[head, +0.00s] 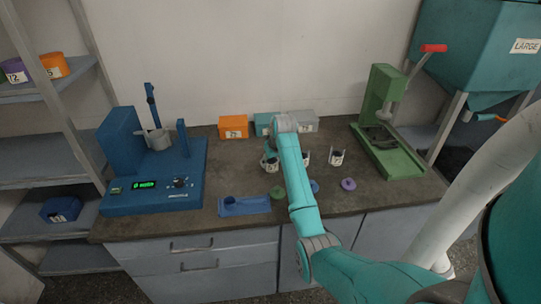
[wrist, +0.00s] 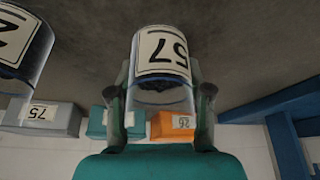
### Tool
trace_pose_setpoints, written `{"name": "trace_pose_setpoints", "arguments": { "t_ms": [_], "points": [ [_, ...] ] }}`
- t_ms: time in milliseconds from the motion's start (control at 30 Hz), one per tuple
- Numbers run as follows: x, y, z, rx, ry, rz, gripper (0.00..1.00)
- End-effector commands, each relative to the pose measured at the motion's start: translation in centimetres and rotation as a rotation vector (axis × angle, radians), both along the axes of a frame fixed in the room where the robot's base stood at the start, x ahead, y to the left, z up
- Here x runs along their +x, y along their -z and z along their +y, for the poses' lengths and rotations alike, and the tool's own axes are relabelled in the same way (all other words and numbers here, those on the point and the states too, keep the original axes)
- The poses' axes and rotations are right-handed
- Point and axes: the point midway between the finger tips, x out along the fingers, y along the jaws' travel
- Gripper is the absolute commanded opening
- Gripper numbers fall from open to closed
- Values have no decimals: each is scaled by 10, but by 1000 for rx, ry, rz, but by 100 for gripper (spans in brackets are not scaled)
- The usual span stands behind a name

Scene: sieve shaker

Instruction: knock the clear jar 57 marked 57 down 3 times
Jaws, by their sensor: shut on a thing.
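Clear jar 57 (wrist: 162,96) fills the middle of the wrist view, its white label marked 57 upside down there. My gripper (wrist: 161,80) is shut on it, with one finger on each side of the jar. In the head view a clear jar (head: 269,163) with a white label shows just left of my teal arm, which partly covers the area around it. Its number is too small to read there. I cannot tell whether the held jar touches the bench.
Another labelled jar (wrist: 18,45) stands close beside it. A further jar (head: 337,158) stands right of my arm. Green (head: 277,192) and purple (head: 348,184) lids and a blue tray (head: 245,205) lie in front. A blue shaker (head: 150,180) and green press (head: 390,150) flank the bench.

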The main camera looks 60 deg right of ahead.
Motion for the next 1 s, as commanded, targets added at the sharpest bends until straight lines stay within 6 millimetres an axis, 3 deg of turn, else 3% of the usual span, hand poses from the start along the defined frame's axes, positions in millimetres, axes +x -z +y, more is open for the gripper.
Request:
{"name": "trace_pose_setpoints", "arguments": {
  "t_ms": [33,67,367,733,1000],
  "points": [
    [0,8,0,2,0,2,10],
    [0,11,0,1,0,2,4],
    [-2,15,1,7,0,8,4],
    [-1,-24,0,4,1,4,4],
    [0,-29,0,1,1,2,4]
  ]
}}
